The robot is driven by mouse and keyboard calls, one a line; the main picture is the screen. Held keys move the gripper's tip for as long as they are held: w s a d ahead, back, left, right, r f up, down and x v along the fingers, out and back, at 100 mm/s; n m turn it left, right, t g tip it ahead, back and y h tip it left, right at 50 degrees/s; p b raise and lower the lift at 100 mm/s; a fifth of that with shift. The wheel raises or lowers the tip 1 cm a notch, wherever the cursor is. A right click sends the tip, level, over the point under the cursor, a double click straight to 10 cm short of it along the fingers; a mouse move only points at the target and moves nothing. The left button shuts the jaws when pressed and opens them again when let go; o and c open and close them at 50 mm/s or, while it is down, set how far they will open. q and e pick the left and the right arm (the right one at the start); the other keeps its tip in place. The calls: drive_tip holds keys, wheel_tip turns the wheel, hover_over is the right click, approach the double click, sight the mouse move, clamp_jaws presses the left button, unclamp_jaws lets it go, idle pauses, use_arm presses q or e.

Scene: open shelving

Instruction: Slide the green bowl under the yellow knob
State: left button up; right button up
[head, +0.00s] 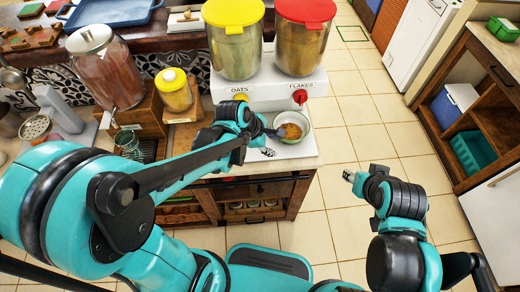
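The green bowl (306,135) stands on the white counter below the red knob (300,96) of the FLAKES dispenser, with brownish food inside. The yellow knob (241,97) is on the OATS dispenser, to the left of the bowl. My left gripper (269,142) is low over the counter, just left of the bowl. Its fingers are small and partly hidden by the wrist, so contact with the bowl and finger opening are unclear. My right gripper (349,176) hangs over the floor, right of the counter and away from the bowl. Its fingertips are too small to read.
The yellow-lidded (233,12) and red-lidded (305,12) containers stand on a white dispenser base (268,90) behind the bowl. A yellow-lidded jar (174,92) and a large glass jar (105,70) stand to the left. The counter ends just right of the bowl.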

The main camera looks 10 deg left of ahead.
use_arm(q)
drive_tip(key=w+d+b, duration=0.1)
drive_tip(key=w+d, duration=0.4)
drive_tip(key=shift+b+x, duration=0.9)
drive_tip(key=shift+x, duration=1.5)
drive_tip(key=shift+f, duration=0.1)
drive_tip(key=shift+s, duration=0.1)
clamp_jaws()
